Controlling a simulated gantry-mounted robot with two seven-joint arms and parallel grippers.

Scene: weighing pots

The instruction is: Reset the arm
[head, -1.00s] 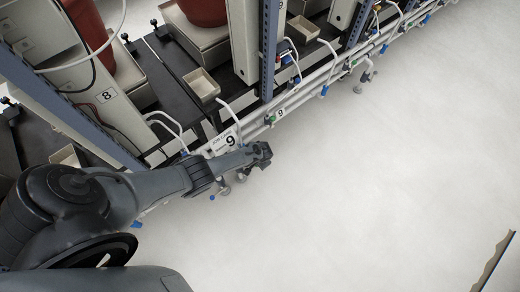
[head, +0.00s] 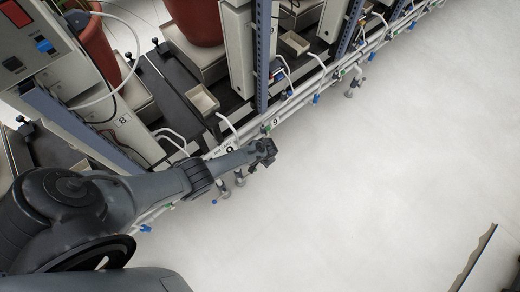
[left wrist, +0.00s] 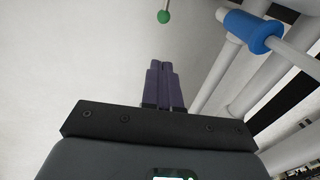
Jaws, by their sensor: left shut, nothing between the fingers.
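My left arm comes in from the left in the head view. Its gripper (head: 266,149) is beside the white pipes that run along the front of the weighing stations, over the pale floor. In the left wrist view the two dark fingers (left wrist: 163,84) lie side by side, shut with nothing between them. Pale floor shows beyond the fingertips. My right gripper is not in either view.
White pipes (head: 298,101) with valves run diagonally along the stations. A blue-sleeved pipe fitting (left wrist: 251,31) and a green knob (left wrist: 163,17) show near the fingers. Reddish pots (head: 196,18) stand on the scales.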

